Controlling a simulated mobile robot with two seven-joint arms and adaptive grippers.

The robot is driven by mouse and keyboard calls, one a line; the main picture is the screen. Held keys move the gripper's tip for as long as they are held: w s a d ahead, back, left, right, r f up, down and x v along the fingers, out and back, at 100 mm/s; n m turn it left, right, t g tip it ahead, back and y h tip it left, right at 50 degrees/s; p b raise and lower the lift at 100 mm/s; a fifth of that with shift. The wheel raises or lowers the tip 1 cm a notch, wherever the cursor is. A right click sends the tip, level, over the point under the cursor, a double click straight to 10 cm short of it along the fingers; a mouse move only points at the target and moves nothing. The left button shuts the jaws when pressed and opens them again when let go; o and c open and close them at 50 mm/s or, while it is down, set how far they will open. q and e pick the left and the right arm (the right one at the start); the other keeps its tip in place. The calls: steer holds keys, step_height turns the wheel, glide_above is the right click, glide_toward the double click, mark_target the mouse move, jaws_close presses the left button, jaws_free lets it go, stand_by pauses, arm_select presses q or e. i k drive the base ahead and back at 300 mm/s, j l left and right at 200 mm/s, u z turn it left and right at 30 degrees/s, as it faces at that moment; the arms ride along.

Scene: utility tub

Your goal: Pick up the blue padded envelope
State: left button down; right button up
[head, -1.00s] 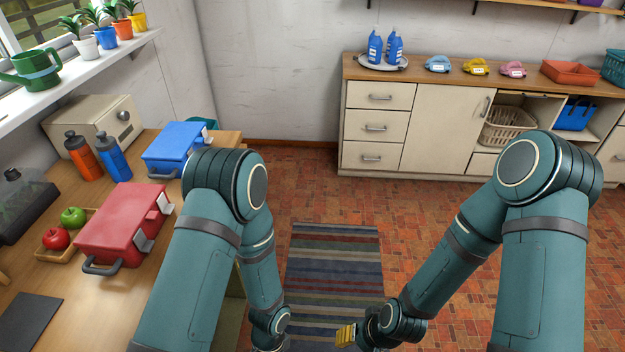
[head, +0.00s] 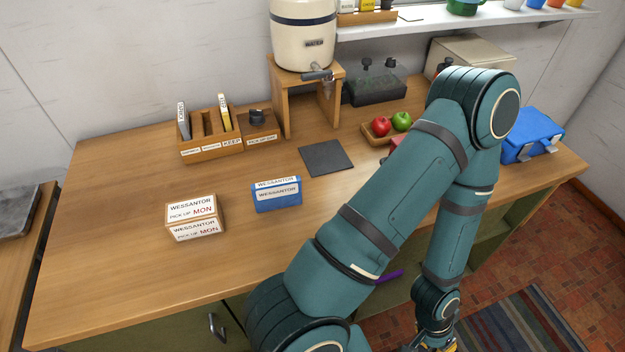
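A small blue packet (head: 278,203) lies on the wooden counter, left of the middle of the head view. It looks like the blue padded envelope. White labels reading WESSANTOR cover its top and upper front. My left gripper (head: 434,347) is at the bottom edge of the view, low in front of the counter, well to the right of the packet and apart from it. It is mostly cut off, so its fingers cannot be judged. My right gripper is out of view.
A labelled cardboard box (head: 194,218) sits left of the packet. Behind are a wooden organiser (head: 208,150), a dark mat (head: 326,158) and a water dispenser (head: 303,35). A fruit tray (head: 373,137) and blue case (head: 532,133) are right. The counter's front left is clear.

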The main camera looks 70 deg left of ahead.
mark_target(268, 195)
steer(key=l+z, duration=0.2)
steer(key=u, duration=0.45)
steer(key=k+u, duration=0.1)
steer(key=u, duration=0.3)
steer(key=l+u, duration=0.1)
steer(key=u, duration=0.75)
steer(key=k+u, duration=0.1)
steer(key=u, duration=0.75)
steer(key=k+j, duration=0.05)
steer(key=j, duration=0.05)
